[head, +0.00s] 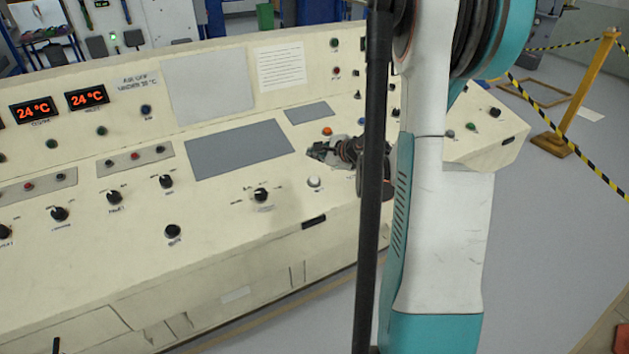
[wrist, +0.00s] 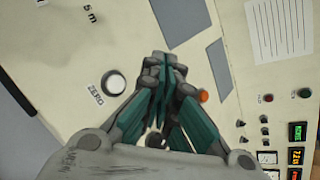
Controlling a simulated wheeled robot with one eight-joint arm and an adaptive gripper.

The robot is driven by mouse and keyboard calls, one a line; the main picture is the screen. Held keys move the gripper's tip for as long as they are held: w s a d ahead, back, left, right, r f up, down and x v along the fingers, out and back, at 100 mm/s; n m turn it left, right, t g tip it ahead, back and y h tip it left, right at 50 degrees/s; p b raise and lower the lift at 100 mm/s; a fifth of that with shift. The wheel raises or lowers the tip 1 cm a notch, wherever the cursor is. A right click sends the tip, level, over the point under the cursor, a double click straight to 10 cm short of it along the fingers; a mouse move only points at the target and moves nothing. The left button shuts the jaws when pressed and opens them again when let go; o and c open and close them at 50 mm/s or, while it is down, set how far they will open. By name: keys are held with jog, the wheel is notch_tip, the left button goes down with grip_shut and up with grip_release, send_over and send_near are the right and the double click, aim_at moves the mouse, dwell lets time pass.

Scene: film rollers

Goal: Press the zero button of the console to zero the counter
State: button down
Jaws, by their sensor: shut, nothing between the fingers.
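The console (head: 235,223) is a cream sloped panel that fills much of the head view. Its white round zero button (head: 314,182) sits near the lower right of the panel. In the wrist view the zero button (wrist: 114,84) shows with the printed label ZERO beside it. My gripper (head: 313,151) is shut and empty, over the panel just above the button in the head view. In the wrist view my gripper's fingertips (wrist: 158,62) lie to the right of the button, apart from it in the picture. Their height above the panel is hard to tell.
An orange button (wrist: 203,96) lies right of my fingers in the wrist view. Lit displays (wrist: 297,156) show at its right edge; their digits are too small to read surely. Several black knobs (head: 261,195) stand on the panel. A yellow post (head: 584,90) with striped tape stands at right.

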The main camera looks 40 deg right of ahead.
aim_at(314, 183)
jog(key=shift+w+d+f+b, duration=0.1)
jog(key=shift+w+f+b, duration=0.2)
jog(key=shift+f+b, duration=0.9)
jog(key=shift+w+d+f+b, duration=0.1)
jog(key=shift+w+f+b, duration=0.25)
jog(key=shift+f+b, duration=0.8)
jog(key=shift+w+f+b, duration=0.3)
jog(key=shift+f+b, duration=0.25)
jog(key=shift+f, duration=1.25)
jog(key=shift+w+f+b, duration=0.1)
jog(key=shift+f+b, duration=0.25)
jog(key=shift+b, duration=0.05)
jog(key=shift+w+f+b, duration=0.1)
jog(key=shift+f+b, duration=0.35)
jog(key=shift+r, duration=0.15)
jog(key=shift+s+r+p, duration=0.2)
jog(key=shift+r+p, duration=0.35)
jog(key=shift+r, duration=0.2)
jog(key=shift+s+a+r+p, duration=0.1)
jog(key=shift+s+r+p, duration=0.1)
jog(key=shift+r+p, duration=0.45)
jog(key=shift+s+r+p, duration=0.15)
jog(key=shift+r+p, duration=0.25)
jog(key=shift+r, duration=0.55)
jog(key=shift+s+a+r+p, duration=0.1)
jog(key=shift+s+r+p, duration=0.1)
jog(key=shift+r+p, duration=0.45)
jog(key=shift+r, duration=0.15)
